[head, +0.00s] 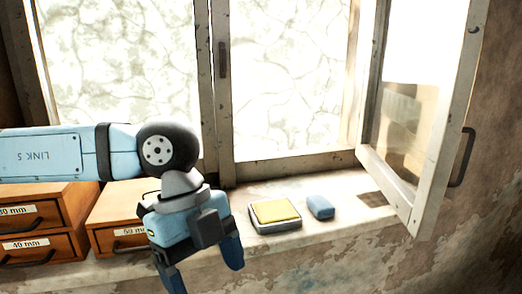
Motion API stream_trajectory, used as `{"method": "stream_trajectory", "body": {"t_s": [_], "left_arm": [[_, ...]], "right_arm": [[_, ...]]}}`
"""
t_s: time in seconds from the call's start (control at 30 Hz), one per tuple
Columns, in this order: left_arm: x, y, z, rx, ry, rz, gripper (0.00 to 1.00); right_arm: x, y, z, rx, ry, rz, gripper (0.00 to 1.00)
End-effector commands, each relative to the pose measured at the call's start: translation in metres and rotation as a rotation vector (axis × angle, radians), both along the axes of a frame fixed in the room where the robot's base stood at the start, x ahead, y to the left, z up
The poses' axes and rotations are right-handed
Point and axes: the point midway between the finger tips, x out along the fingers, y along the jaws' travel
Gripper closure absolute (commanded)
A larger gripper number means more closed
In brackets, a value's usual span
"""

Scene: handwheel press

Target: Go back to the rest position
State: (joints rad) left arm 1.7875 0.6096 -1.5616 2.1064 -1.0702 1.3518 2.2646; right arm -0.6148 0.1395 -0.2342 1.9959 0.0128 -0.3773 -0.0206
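My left arm comes in from the left, and its light blue gripper (205,268) hangs pointing down in front of the window sill. Its two fingers are spread apart, with no object visible between them. The lower fingertip reaches close to the bottom edge of the view. My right gripper is not in view.
A yellow pad (275,210) lies in a grey tray (276,227) on the sill (345,212), right of my gripper. A blue block (321,207) lies beside it. Wooden drawers (72,208) stand at left, partly behind my arm. A window sash (440,135) stands open at right.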

Motion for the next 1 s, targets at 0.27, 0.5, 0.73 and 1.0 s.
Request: {"method": "stream_trajectory", "body": {"t_s": [0.27,0.5,0.73,1.0], "left_arm": [[-0.041,-0.071,-0.007,-0.501,0.25,-0.213,0.22],[-0.05,-0.113,0.013,-1.04,0.387,-0.209,0.22],[-0.021,-0.122,0.027,-1.507,0.397,0.018,0.22],[0.044,-0.094,-0.009,-1.838,0.262,0.538,0.22]], "right_arm": [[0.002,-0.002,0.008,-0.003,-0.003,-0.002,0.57],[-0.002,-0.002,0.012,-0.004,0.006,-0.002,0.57],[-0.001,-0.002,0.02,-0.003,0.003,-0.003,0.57],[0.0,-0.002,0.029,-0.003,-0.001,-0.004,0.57]]}}
